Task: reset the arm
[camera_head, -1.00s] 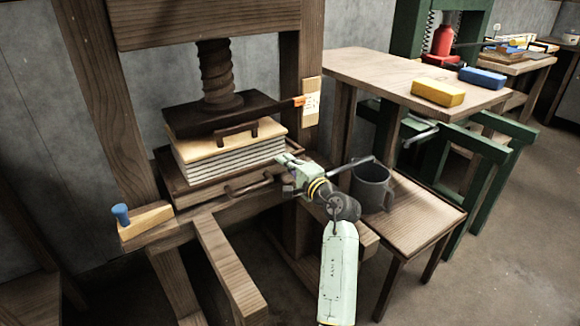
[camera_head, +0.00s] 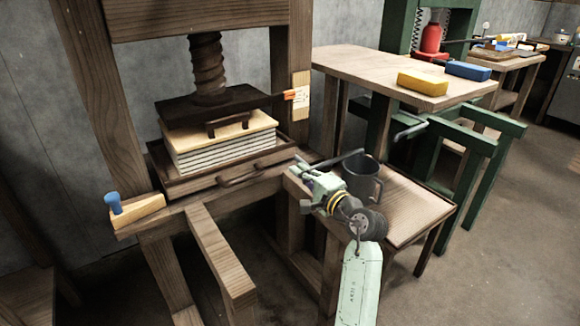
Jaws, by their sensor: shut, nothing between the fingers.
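My gripper (camera_head: 297,172) is at the end of my pale green arm, right of centre in the head view. Its fingers are shut with nothing between them. It is over the right end of the wooden press's front beam, right of the drawer-like tray (camera_head: 218,184). A dark grey mug (camera_head: 362,178) stands just behind and right of my wrist on a low wooden stand (camera_head: 425,215). A dark bar shows by the mug; I cannot tell what it rests on.
The wooden press (camera_head: 215,106) holds a stack of white sheets (camera_head: 225,151) under its dark plate. A blue-knobbed wedge (camera_head: 135,210) lies at left. A yellow block (camera_head: 422,83) and a blue block (camera_head: 468,70) lie on the wooden table (camera_head: 365,66). Floor at right is clear.

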